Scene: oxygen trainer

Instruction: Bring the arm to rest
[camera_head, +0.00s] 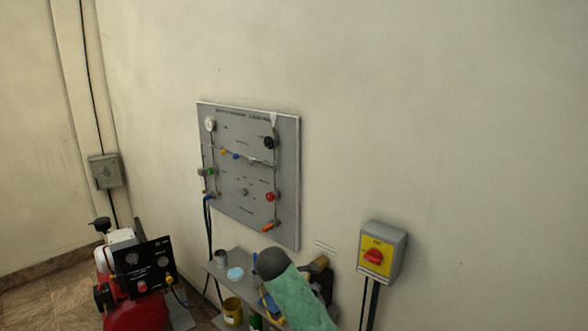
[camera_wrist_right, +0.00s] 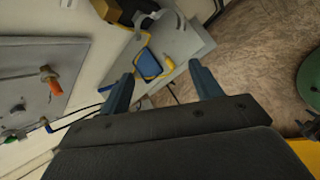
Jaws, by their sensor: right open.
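My right gripper (camera_wrist_right: 164,88) shows in the right wrist view with its two blue-grey fingers spread apart and nothing between them. Beyond and below the fingers is a grey shelf (camera_wrist_right: 183,47) with a blue and yellow item on it. In the head view an arm link of mine, green with a dark rounded end, rises at the bottom centre in front of the shelf; the gripper itself is hidden there. My left gripper is in neither view.
A grey trainer panel (camera_head: 245,215) with gauges and coloured valves hangs on the wall. A yellow switch box with a red knob (camera_head: 374,257) is right of it. A red compressor (camera_head: 136,313) stands at the lower left.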

